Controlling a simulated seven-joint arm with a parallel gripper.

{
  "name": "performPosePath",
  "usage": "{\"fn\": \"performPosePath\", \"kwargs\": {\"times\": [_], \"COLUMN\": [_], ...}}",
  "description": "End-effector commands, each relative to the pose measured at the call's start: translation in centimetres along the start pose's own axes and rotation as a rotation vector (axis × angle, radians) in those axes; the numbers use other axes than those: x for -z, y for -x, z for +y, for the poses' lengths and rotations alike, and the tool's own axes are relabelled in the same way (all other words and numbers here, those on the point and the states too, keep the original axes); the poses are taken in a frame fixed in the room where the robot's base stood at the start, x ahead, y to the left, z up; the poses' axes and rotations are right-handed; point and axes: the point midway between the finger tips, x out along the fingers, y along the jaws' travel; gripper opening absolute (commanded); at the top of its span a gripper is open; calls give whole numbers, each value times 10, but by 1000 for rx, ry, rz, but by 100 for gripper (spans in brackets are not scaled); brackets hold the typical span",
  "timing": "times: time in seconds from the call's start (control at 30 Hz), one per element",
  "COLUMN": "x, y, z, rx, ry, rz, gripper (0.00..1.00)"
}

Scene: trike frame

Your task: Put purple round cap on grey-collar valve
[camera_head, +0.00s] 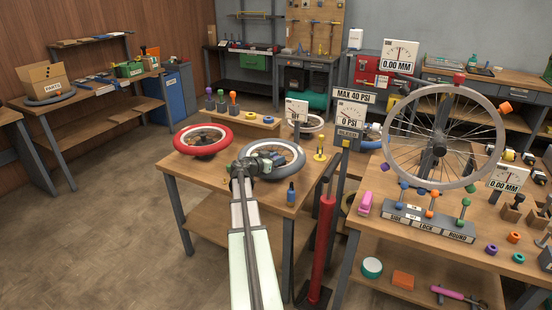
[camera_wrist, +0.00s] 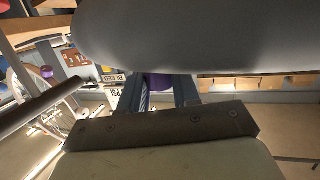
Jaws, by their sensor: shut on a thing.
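My gripper (camera_head: 244,168) is at the near left edge of the grey-tyred wheel (camera_head: 287,163) on the middle table. In the wrist view its two fingers are shut on a purple cap (camera_wrist: 158,82), only partly visible between them. A large smooth grey form (camera_wrist: 200,38), apparently the tyre, covers the upper part of that view close beyond the fingers and hides their far ends. The held cap is hidden behind my arm in the head view. I cannot make out the grey-collar valve in either view.
A red-tyred wheel (camera_head: 203,141) lies to the left. A rack (camera_head: 235,120) with coloured-knob tools stands behind. The right bench holds an upright wheel (camera_head: 440,185).

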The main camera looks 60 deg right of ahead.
Motion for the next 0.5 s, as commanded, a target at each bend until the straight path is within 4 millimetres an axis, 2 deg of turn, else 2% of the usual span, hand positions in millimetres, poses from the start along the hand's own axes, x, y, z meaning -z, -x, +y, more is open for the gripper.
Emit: {"fn": "performPosePath", "kwargs": {"times": [0.4, 0.43, 0.5], "x": [-8, -8, -8], "y": [-2, -2, -2], "z": [0, 0, 0], "rx": [0, 0, 0], "ry": [-1, -1, -1], "rz": [0, 0, 0], "gripper": [3, 33, 40]}}
